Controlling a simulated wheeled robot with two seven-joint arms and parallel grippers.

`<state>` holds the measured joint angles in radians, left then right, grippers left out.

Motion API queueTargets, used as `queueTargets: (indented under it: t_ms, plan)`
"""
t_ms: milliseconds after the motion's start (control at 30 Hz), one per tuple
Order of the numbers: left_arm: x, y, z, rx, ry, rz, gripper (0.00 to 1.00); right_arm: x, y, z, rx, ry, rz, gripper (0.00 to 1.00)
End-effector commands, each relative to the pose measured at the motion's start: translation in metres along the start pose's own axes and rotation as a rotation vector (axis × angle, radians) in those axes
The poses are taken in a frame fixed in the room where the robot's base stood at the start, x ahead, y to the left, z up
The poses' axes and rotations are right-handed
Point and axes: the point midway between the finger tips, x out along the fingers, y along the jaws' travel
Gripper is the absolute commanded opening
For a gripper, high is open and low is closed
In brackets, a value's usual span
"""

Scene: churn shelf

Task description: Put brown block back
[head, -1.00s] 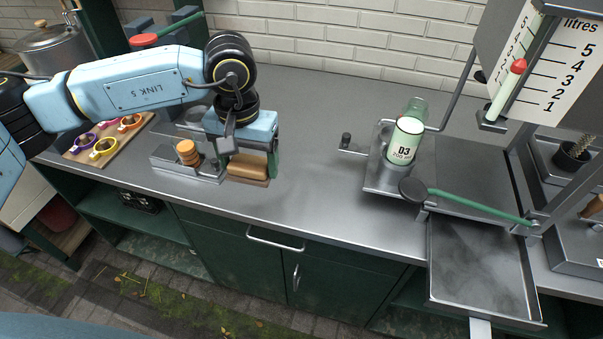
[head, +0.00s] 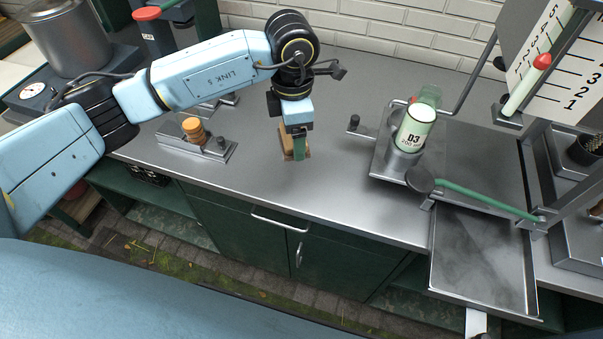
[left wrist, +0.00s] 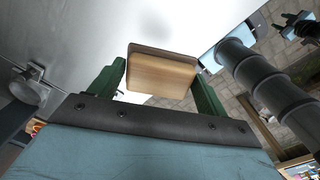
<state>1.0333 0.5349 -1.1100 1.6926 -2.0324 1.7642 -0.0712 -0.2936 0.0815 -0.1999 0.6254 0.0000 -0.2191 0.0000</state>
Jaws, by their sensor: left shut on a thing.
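The brown block (head: 286,143) is a wooden piece, partly hidden behind my left gripper (head: 299,146) in the head view. It is held over the steel counter, right of the metal stand. In the left wrist view the block (left wrist: 160,75) shows its pale wood face between the green fingers of my left gripper (left wrist: 160,82), which is shut on it. I cannot tell whether the block touches the counter. My right gripper is not clearly seen in any view.
A metal stand (head: 218,152) with an orange-brown round piece (head: 194,130) is left of the block. A steel tray (head: 480,262) is at the lower right. The middle counter (head: 300,195) is clear.

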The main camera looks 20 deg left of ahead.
Motion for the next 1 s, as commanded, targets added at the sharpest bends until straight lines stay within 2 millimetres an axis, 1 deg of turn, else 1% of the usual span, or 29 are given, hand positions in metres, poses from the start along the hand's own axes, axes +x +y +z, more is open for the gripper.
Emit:
queueTargets:
  t_ms: [33,100,200,300,367,467,700,800,933,1000]
  plan:
    - [0.002,-0.002,0.004,-0.108,0.001,-0.006,0.55,-0.002,0.0,-0.001,0.0,0.001,0.0,0.39]
    - [0.004,-0.002,0.007,-0.258,0.003,-0.009,0.55,-0.003,0.0,-0.001,0.0,0.0,0.0,0.39]
    - [0.006,-0.004,0.011,-0.43,0.006,-0.014,0.55,-0.004,0.0,0.001,0.0,-0.002,0.0,0.39]
    - [0.009,-0.004,0.013,-0.552,0.01,-0.016,0.55,-0.005,-0.001,0.003,0.0,-0.006,-0.001,0.39]
    - [0.009,-0.005,0.014,-0.6,0.012,-0.017,0.55,-0.006,-0.001,0.005,0.0,-0.009,-0.001,0.39]
    - [0.017,-0.005,0.014,-0.64,0.014,-0.019,0.55,-0.006,-0.002,0.008,0.001,-0.013,-0.002,0.39]
    - [0.06,-0.006,0.013,-0.648,0.016,-0.019,0.55,-0.008,-0.002,0.008,0.001,-0.014,-0.003,0.39]
    - [0.07,-0.006,0.014,-0.648,0.013,-0.019,0.55,-0.008,-0.003,0.008,0.001,-0.014,-0.004,0.39]
    - [0.079,-0.006,0.014,-0.646,0.014,-0.018,0.55,-0.008,-0.004,0.008,0.001,-0.014,-0.005,0.39]
    - [0.088,-0.007,0.013,-0.646,0.015,-0.019,0.55,-0.008,-0.004,0.008,0.001,-0.014,-0.005,0.39]
